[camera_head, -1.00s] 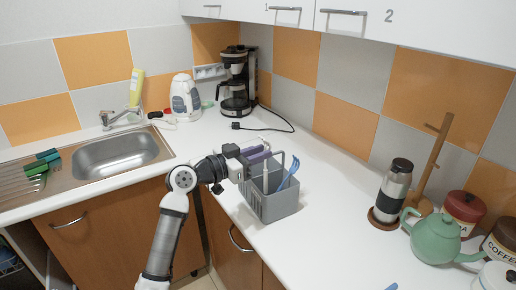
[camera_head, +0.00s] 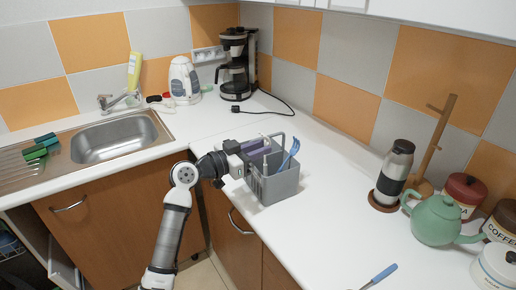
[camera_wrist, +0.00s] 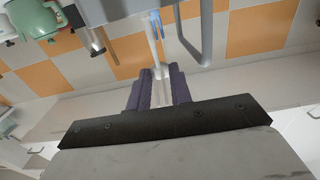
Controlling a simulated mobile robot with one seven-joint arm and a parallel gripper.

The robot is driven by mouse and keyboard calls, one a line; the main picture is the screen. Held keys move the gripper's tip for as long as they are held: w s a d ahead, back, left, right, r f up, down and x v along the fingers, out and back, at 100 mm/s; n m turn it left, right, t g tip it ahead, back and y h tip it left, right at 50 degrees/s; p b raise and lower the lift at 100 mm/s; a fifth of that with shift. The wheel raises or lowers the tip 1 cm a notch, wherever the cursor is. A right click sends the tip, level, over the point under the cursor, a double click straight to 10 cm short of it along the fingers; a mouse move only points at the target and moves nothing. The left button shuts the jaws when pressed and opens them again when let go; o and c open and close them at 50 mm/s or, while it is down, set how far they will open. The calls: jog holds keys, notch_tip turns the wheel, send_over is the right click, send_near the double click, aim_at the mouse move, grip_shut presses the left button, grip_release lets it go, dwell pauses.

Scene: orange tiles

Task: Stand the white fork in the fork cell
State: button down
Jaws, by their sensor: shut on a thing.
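My gripper (camera_head: 257,148) is shut on the white fork (camera_head: 265,164), which is held roughly upright at the grey caddy (camera_head: 278,187). The fork's lower end is hidden by the caddy, so I cannot tell which cell it is over or in. In the wrist view the white fork (camera_wrist: 157,60) stands between the two purple fingers of my gripper (camera_wrist: 158,88). A blue utensil (camera_head: 291,152) leans in the right part of the caddy; its blue end shows in the wrist view (camera_wrist: 155,24).
The caddy's tall grey handle (camera_wrist: 205,35) rises close beside the fork. A blue-handled utensil (camera_head: 383,274) lies on the counter at the front. A steel flask (camera_head: 394,172) and green teapot (camera_head: 437,219) stand at right. The counter between is clear.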

jog(key=c, duration=1.2)
grip_release()
jog(key=b+v, duration=0.4)
jog(key=v, duration=0.9)
jog(key=shift+s+a+b, duration=0.3)
jog(key=shift+b, duration=0.05)
